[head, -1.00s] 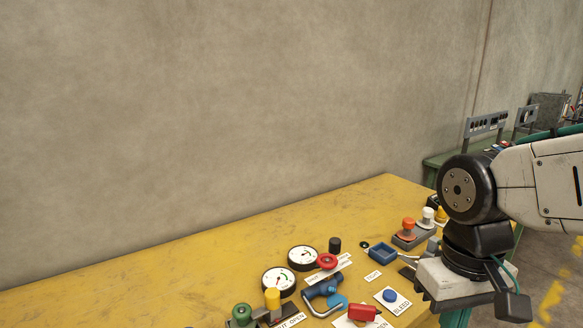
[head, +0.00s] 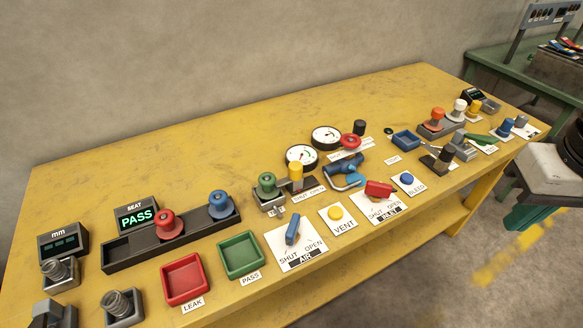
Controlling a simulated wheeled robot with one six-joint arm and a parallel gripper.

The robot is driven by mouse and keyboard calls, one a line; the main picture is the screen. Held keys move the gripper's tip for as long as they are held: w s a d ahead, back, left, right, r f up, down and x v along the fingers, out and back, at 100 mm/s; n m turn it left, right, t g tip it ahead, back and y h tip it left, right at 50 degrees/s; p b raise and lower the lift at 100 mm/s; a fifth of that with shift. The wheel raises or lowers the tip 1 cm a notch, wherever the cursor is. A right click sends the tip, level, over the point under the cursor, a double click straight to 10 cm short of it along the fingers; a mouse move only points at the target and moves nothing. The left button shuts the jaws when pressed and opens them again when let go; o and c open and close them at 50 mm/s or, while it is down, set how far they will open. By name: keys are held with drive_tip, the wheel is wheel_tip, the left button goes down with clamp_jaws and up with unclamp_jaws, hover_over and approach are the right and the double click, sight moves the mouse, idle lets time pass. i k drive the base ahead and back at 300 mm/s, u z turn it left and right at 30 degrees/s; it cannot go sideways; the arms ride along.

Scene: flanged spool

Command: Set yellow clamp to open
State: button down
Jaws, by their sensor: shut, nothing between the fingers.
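The yellow clamp (head: 296,172) is in the middle of the yellow bench in the head view. Its yellow handle stands about upright on a dark base. A SHUT OPEN label (head: 309,192) lies in front of it, and the handle is nearer the SHUT word. A green spool (head: 267,184) stands in a grey holder just left of the clamp. My gripper is not in view. Only part of my own body shows at the right edge.
Close around the clamp are two dials (head: 302,156), a blue valve body (head: 346,168) with a red knob, and a red lever (head: 379,189). A blue AIR lever (head: 292,230) and the green PASS tray (head: 240,254) lie in front. The bench's back left is clear.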

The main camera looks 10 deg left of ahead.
sight(294, 180)
drive_tip(key=k, duration=0.5)
drive_tip(key=u, duration=0.95)
drive_tip(key=i, duration=0.6)
drive_tip(key=z, duration=0.45)
